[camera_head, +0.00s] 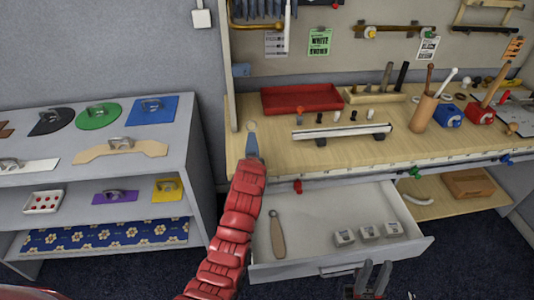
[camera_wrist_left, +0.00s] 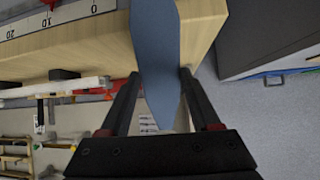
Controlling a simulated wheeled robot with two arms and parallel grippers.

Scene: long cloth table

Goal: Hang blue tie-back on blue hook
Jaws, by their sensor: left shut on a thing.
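The blue tie-back is a flat blue-grey strip (camera_head: 252,145) with a pale ring at its far end, over the left front of the worktable. My left gripper (camera_wrist_left: 159,75) is shut on this strip, which runs lengthwise between its fingers in the left wrist view (camera_wrist_left: 158,40). In the head view that gripper is mostly hidden by my red arm. A small blue fitting (camera_head: 241,70) sits on the post at the table's back left; I cannot tell whether it is the blue hook. My right gripper (camera_head: 376,268) is low at the bottom, its dark fingers apart and empty.
An open drawer (camera_head: 420,241) juts out below the worktable (camera_head: 240,104), holding a tan strip and small boxes. A red tray (camera_head: 302,97) and a long white-topped bar (camera_head: 340,131) lie on top. A grey shelf (camera_head: 60,180) with coloured pieces stands left.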

